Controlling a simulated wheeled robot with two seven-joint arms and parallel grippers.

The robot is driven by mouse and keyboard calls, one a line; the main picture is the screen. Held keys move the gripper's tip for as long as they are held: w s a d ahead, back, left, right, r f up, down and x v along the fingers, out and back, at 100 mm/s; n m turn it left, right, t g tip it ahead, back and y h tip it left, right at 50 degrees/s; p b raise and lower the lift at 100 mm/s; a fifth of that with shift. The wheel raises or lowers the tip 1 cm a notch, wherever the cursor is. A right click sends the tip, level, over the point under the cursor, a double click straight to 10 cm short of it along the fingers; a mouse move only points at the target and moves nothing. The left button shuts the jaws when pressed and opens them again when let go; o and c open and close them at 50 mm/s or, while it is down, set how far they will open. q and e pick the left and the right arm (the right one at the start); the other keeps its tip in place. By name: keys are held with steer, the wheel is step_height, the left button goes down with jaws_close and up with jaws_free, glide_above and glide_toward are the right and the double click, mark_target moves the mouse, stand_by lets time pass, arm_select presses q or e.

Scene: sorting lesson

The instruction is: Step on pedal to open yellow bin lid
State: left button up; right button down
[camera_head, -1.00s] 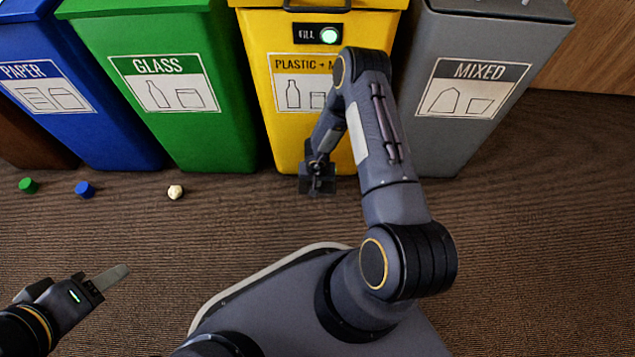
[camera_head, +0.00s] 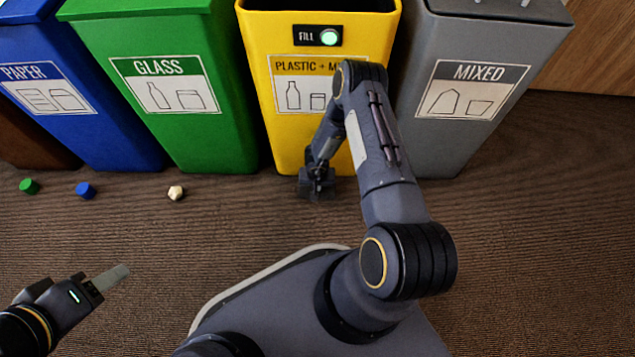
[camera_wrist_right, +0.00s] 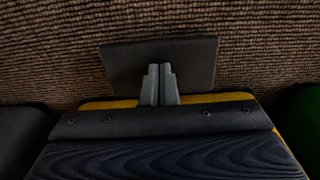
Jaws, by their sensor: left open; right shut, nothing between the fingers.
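The yellow bin (camera_head: 350,60) stands in the middle of the row, with a "PLASTIC + M…" label and a lit green fill light. Its top rim shows bare at the upper edge of the head view, with no lid over it. The dark pedal (camera_head: 308,192) sits low at the bin's front and shows as a flat plate (camera_wrist_right: 125,68) in the right wrist view. My right gripper (camera_wrist_right: 160,72) is shut and empty, its fingertips over the pedal and seemingly pressing on it. My left gripper (camera_head: 108,280) is open and empty at lower left, away from the bins.
The green glass bin (camera_head: 225,120) and blue paper bin (camera_head: 110,130) stand left, the grey mixed bin (camera_head: 440,145) right. A green piece (camera_head: 29,186), a blue piece (camera_head: 85,190) and a cream piece (camera_head: 176,193) lie on the brown carpet. The carpet at right is clear.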

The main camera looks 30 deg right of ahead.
step_height(320, 180, up, 8)
steer(key=p, duration=0.6)
steer(key=shift+r, duration=0.1)
stand_by(1.0)
